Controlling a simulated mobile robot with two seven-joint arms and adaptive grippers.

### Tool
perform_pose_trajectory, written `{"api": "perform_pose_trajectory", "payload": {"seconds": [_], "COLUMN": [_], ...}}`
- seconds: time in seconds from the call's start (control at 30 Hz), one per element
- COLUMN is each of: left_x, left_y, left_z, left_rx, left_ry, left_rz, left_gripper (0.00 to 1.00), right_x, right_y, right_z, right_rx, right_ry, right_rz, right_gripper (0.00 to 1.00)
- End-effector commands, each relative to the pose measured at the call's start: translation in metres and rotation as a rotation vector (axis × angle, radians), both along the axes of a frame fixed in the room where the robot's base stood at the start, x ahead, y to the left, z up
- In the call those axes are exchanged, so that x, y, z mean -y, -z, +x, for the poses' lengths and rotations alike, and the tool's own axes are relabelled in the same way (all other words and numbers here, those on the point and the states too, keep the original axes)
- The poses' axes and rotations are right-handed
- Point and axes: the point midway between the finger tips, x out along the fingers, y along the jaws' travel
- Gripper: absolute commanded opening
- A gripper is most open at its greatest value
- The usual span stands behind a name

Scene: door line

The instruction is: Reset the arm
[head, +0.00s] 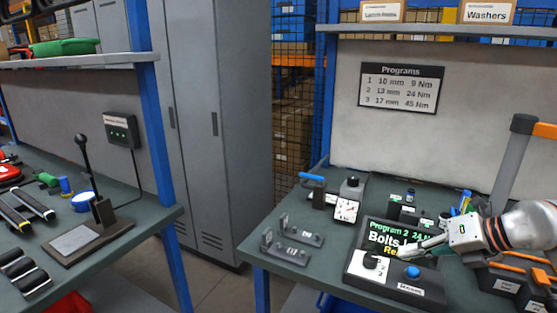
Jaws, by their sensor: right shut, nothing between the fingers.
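My right arm comes in from the right edge over the right bench. My right gripper (408,250) is shut and empty, its fingertips pointing left in front of the dark screen (385,228), which reads "Program 2" and "Bolts" and is partly hidden by the fingers. Below the screen is a grey control box (392,288) with a black knob (370,259) and a blue button (412,272). The fingertips are close to the knob and button; I cannot tell whether they touch. My left gripper is not in view.
A dial gauge (346,210) and metal brackets (290,248) lie left of the screen. A dark case with orange edging (510,275) stands under my right arm. A programs sign (398,87) hangs behind. A lever press (100,205) stands on the left bench; a floor gap separates the benches.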

Motion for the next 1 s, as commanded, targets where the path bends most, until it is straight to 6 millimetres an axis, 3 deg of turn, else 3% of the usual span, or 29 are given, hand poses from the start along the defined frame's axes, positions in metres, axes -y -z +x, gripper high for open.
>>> {"api": "perform_pose_trajectory", "payload": {"seconds": [0.1, 0.2, 0.33, 0.47, 0.57, 0.67, 0.77, 0.9, 1.0], "left_x": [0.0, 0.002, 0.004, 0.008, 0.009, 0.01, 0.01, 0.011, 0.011], "left_y": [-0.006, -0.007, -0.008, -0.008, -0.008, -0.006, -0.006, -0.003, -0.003], "left_z": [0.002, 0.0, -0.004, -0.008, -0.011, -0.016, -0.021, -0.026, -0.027], "left_rx": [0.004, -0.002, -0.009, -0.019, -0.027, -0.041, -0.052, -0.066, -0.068], "left_ry": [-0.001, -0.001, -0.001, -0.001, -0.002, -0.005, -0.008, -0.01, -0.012], "left_rz": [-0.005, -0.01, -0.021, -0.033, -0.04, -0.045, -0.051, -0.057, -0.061], "left_gripper": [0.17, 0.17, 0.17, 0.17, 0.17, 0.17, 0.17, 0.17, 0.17], "right_x": [-0.066, -0.112, -0.144, -0.147, -0.136, -0.122, -0.112, -0.112, -0.12], "right_y": [0.017, 0.018, 0.015, 0.026, 0.053, 0.099, 0.159, 0.235, 0.273], "right_z": [-0.023, -0.04, -0.054, -0.057, -0.06, -0.072, -0.099, -0.151, -0.188], "right_rx": [-0.03, -0.048, -0.079, -0.13, -0.192, -0.277, -0.391, -0.558, -0.664], "right_ry": [-0.085, -0.099, -0.013, 0.181, 0.396, 0.654, 0.942, 1.281, 1.456], "right_rz": [0.257, 0.519, 0.852, 1.151, 1.342, 1.487, 1.578, 1.615, 1.607], "right_gripper": [0.0, 0.0, 0.0, 0.0, 0.0, 0.0, 0.0, 0.0, 0.0]}}
